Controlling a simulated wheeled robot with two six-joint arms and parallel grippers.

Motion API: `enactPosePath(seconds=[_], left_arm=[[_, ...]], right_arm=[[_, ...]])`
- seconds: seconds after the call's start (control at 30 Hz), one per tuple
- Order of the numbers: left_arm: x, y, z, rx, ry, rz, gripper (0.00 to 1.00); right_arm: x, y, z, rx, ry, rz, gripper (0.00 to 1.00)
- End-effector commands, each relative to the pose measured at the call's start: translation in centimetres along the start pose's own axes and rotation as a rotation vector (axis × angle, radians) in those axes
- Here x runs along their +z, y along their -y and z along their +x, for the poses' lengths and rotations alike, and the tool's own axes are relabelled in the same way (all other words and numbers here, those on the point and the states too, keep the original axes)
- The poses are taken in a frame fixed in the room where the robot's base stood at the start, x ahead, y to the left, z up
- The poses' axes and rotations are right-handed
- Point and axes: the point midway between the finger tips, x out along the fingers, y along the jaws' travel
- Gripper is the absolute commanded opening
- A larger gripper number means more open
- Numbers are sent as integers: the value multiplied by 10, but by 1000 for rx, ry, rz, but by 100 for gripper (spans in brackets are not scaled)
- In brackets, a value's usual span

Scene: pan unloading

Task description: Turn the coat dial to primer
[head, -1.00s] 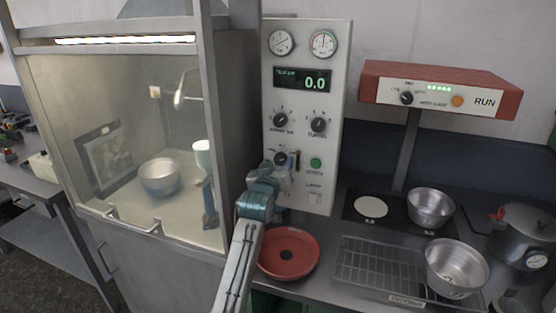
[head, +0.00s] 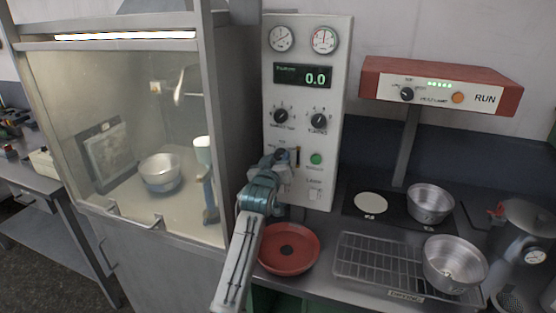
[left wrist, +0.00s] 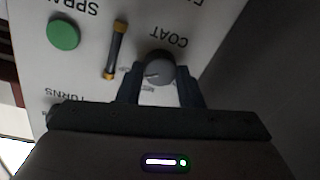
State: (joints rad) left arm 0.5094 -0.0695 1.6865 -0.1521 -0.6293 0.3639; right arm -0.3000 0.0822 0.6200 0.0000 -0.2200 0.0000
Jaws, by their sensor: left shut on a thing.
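The coat dial is a round grey knob (left wrist: 158,70) on the pale control panel, under the upside-down word COAT in the left wrist view. My left gripper (left wrist: 160,88) is shut on it, with one dark finger on each side. In the head view my left gripper (head: 276,166) is at the lower left of the panel (head: 328,170) and hides most of the dial. The dial's small labels are too blurred to read. My right gripper is not in view.
A green button (head: 316,159) and a small yellow-ended tube (left wrist: 115,48) are beside the dial. Two larger knobs and a 0.0 display (head: 303,76) are above it. A red dish (head: 289,249) lies below my arm. A glass-fronted booth (head: 125,150) stands close on the left.

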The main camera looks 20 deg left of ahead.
Motion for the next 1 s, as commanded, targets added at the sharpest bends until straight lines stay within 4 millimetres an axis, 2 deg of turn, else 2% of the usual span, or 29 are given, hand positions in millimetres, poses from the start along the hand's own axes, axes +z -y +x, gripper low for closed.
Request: enactPosePath(seconds=[0.27, 1.0], left_arm=[[-1, 0, 0, -4, 15, -167, 10], [-2, 2, 0, -21, 76, -863, 10]], right_arm=[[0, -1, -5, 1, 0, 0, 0], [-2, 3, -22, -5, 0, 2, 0]])
